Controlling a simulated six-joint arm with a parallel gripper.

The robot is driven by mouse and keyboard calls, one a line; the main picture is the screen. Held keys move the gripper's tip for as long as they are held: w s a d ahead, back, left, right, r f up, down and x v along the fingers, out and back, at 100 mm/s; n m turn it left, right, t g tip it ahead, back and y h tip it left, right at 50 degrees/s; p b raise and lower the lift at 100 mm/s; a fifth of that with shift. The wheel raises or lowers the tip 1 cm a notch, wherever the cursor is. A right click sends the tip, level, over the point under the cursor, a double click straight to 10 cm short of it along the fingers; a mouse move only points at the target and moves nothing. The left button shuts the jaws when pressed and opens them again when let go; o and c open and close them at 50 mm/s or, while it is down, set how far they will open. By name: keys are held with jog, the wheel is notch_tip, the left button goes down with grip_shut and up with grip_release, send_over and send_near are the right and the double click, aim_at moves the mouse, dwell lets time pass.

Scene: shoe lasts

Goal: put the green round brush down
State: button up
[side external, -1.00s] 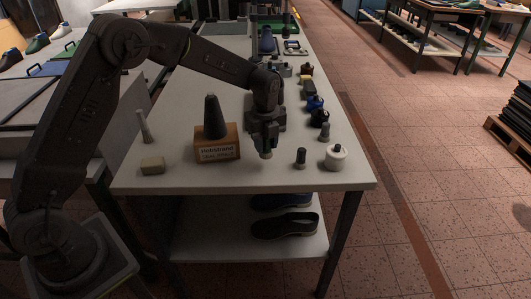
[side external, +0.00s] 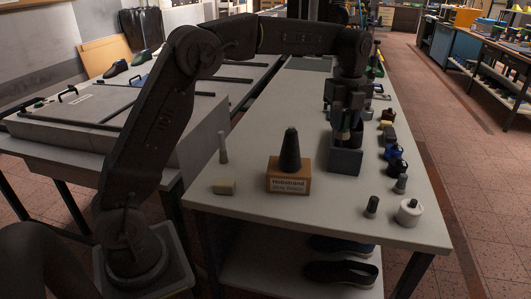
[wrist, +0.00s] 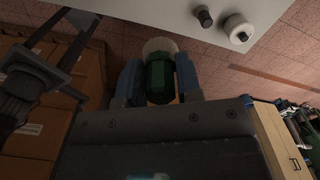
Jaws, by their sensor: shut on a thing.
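The green round brush (wrist: 158,78) is held between the two fingers of my gripper (wrist: 159,84) in the wrist view, its pale end pointing away from the camera. In the side view my gripper (side external: 345,122) hangs pointing down over a grey open box (side external: 345,161) on the table. A small part of the brush (side external: 342,135) shows below the fingers at the box's opening. I cannot tell whether the brush touches the box inside; its lower end is hidden.
A dark cone on a wooden block (side external: 289,184) stands left of the box. A white round jar (side external: 409,212) and dark pegs (side external: 371,207) stand at the front right, with several small items along the right edge. The front middle is clear.

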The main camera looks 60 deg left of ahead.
jog(key=s+a+n, duration=0.3)
jog(key=a+n, duration=0.6)
jog(key=a, duration=1.3)
jog(key=s+a+n, duration=0.4)
jog(key=s+a, duration=0.1)
jog(key=a, duration=0.3)
jog(key=s+a+n, duration=0.4)
jog(key=s+a, duration=0.1)
jog(key=a, duration=0.4)
notch_tip(320, 180, down, 11)
jog(key=w+d+f, duration=0.2)
jog(key=w, duration=0.1)
jog(key=w+d+f, duration=0.2)
jog(key=w+f, duration=0.1)
jog(key=w, duration=0.1)
jog(key=w+d+f, duration=0.2)
jog(key=w, duration=0.1)
jog(key=shift+w+f, duration=0.15)
jog(key=shift+w, duration=0.1)
jog(key=shift+f, duration=1.9)
